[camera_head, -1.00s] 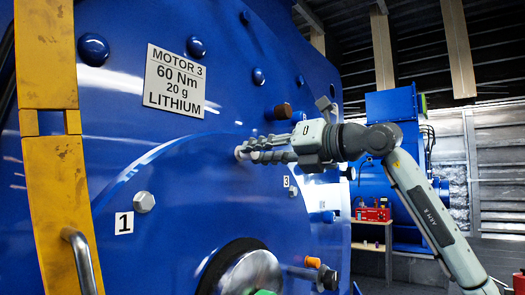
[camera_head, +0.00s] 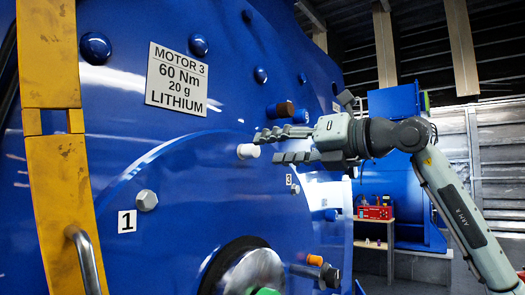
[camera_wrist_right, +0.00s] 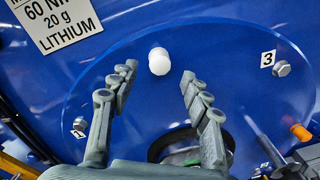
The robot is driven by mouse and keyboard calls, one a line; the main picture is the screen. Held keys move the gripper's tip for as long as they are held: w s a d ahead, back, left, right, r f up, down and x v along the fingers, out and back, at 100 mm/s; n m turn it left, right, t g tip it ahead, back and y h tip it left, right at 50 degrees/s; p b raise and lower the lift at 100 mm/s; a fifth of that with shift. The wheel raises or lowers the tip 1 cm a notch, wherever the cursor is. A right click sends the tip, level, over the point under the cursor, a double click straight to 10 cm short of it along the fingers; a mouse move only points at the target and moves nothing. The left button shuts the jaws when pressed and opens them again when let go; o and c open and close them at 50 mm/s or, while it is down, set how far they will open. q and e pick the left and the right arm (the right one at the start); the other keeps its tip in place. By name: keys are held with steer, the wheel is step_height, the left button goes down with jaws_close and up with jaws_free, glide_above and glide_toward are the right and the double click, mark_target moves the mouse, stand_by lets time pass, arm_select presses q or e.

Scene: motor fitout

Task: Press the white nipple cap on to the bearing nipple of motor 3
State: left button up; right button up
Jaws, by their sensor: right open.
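The white nipple cap (camera_head: 248,151) sits against the blue face of motor 3 (camera_head: 205,165), below and right of its MOTOR 3 plate (camera_head: 176,79). The bearing nipple itself is hidden, so how deep the cap sits cannot be told. My right gripper (camera_head: 268,146) is open and empty, its fingers pointing at the cap from the right. In the right wrist view the cap (camera_wrist_right: 159,62) shows just beyond and between the spread fingertips of the gripper (camera_wrist_right: 160,74), clear of both. My left gripper is not in view.
Bolts with number labels 1 (camera_head: 127,221) and 3 (camera_head: 289,179) stand out from the motor face. A shaft (camera_head: 250,275) is below. A yellow post (camera_head: 58,190) with a handle is at the left. A red box (camera_head: 374,212) stands on a bench behind.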

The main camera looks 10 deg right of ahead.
steer(key=v, duration=0.8)
